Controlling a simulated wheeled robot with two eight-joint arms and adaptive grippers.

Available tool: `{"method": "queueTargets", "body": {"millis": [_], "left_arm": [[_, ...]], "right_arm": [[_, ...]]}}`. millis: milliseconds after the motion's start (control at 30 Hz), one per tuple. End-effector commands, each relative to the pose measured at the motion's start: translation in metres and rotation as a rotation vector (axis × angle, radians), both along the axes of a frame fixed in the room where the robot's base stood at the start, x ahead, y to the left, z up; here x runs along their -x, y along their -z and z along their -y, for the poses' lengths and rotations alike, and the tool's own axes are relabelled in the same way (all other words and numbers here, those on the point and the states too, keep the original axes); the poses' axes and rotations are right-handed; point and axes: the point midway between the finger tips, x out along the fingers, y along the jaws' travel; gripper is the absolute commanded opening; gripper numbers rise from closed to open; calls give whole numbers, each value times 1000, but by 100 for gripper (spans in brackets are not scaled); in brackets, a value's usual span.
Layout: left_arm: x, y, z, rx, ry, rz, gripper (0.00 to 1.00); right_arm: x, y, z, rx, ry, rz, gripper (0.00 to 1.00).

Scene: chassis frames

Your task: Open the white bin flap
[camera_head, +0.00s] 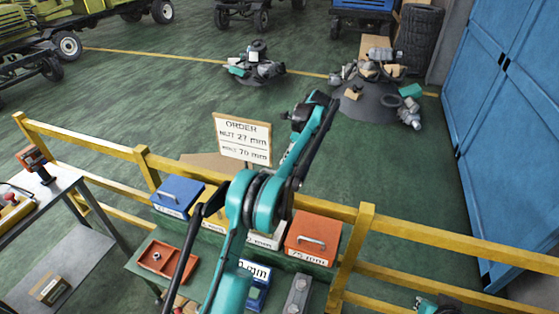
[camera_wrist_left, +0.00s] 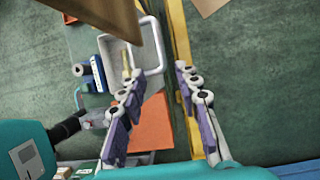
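The white bin (camera_head: 264,240) stands in the row on the bench and is mostly hidden behind my left arm in the head view. In the left wrist view a white-rimmed bin (camera_wrist_left: 162,68) shows above the fingers, its middle looking hollow. A yellowish piece shows at its left side. I cannot tell how its flap stands. My left gripper (camera_wrist_left: 160,105) is open, with nothing between its fingertips, over the bench near the red bin (camera_wrist_left: 150,128). Its fingers are not clear in the head view. My right gripper is not in view.
The red bin (camera_head: 313,240) is right of the white bin; a blue bin (camera_head: 177,196) is at the row's left. A yellow railing (camera_head: 365,235) runs behind. An order sign (camera_head: 242,140) stands behind the bins. An orange tray (camera_head: 163,258) lies in front.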

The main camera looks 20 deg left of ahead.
Motion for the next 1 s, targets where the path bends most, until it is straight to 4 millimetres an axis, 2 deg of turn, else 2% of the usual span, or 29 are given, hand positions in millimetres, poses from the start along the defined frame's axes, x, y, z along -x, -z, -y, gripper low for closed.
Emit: {"method": "queueTargets", "body": {"millis": [167, 533, 700, 933, 1000], "left_arm": [[-3, 14, -6, -4, 19, -20, 33], [0, 66, -28, -5, 18, -18, 33], [1, 75, -31, -5, 18, -18, 33], [1, 75, -31, -5, 18, -17, 33], [1, 75, -31, -5, 18, -17, 14]], "right_arm": [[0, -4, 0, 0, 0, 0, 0], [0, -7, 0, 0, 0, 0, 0], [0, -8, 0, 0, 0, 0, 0], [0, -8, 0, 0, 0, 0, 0], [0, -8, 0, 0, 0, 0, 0]]}}
